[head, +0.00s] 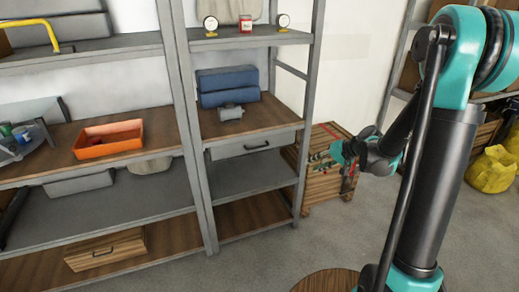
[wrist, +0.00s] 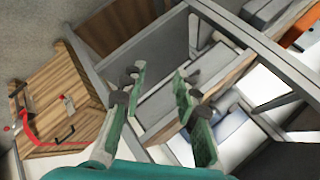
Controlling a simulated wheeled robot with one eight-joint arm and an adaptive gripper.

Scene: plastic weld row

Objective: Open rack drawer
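The rack drawer is a grey drawer (head: 232,153) with a dark bar handle (head: 257,147), under the wooden shelf of the right rack bay in the head view. Its front looks flush with the rack, so it appears shut. My gripper (head: 322,157) is to the right of the drawer in the head view, apart from the handle and in front of a wooden cabinet. In the wrist view my gripper (wrist: 160,88) has its two green fingers spread, with nothing held. A grey panel, probably the drawer front, shows between and beyond them; I cannot make out its handle there.
The wooden cabinet (head: 320,188) with red markings stands right of the rack; it also shows in the wrist view (wrist: 60,105). A rack post (head: 308,120) stands between gripper and drawer in the picture. Blue boxes (head: 228,79) sit above the drawer.

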